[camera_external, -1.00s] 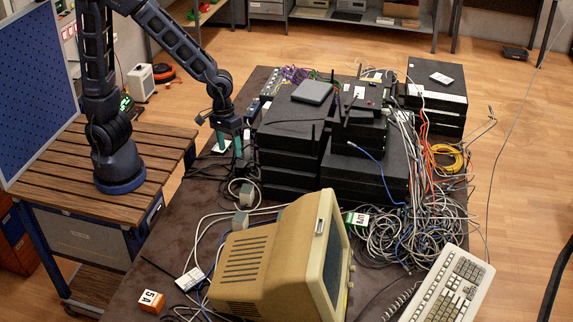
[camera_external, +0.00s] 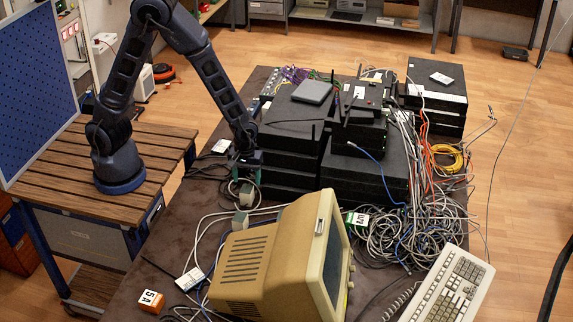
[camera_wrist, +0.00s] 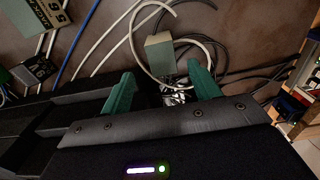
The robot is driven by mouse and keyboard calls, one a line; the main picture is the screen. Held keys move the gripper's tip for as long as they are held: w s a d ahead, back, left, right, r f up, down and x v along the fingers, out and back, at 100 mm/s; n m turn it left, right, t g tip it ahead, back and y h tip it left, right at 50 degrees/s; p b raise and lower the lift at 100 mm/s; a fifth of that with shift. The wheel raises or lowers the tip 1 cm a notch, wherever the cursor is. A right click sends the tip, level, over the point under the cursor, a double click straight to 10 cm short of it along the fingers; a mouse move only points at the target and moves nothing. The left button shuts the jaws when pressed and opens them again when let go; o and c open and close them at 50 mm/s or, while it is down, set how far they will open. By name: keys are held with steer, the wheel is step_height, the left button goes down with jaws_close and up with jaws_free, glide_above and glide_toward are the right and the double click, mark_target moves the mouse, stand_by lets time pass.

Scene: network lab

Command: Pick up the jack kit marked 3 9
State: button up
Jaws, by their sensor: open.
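No mark that I can read clearly as 3 9 shows. In the external view a white-labelled piece (camera_external: 221,146) lies behind my gripper (camera_external: 246,180), its marking too small to read. An orange-and-white kit (camera_external: 152,300) marked 5A stands at the front left. A green-and-white kit (camera_external: 357,219) stands right of the monitor. In the wrist view two marked boxes, one at the top left (camera_wrist: 46,14) and one below it (camera_wrist: 34,71), are partly legible. My gripper (camera_wrist: 162,87) is open; a grey-green block (camera_wrist: 160,53) with a cable lies beyond its green fingertips, and silvery clutter shows between them.
Black device stacks (camera_external: 290,150) stand close right of my gripper. A beige monitor (camera_external: 262,265), a keyboard (camera_external: 450,290) and tangled cables (camera_external: 385,240) fill the front and right. Bare brown tabletop (camera_external: 190,230) shows at the left.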

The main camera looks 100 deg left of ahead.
mark_target(246, 190)
steer(key=shift+s+d+f, duration=0.1)
steer(key=shift+f, duration=2)
steer(key=shift+s+d+f, duration=0.1)
steer(key=shift+f, duration=2)
steer(key=c, duration=1.1)
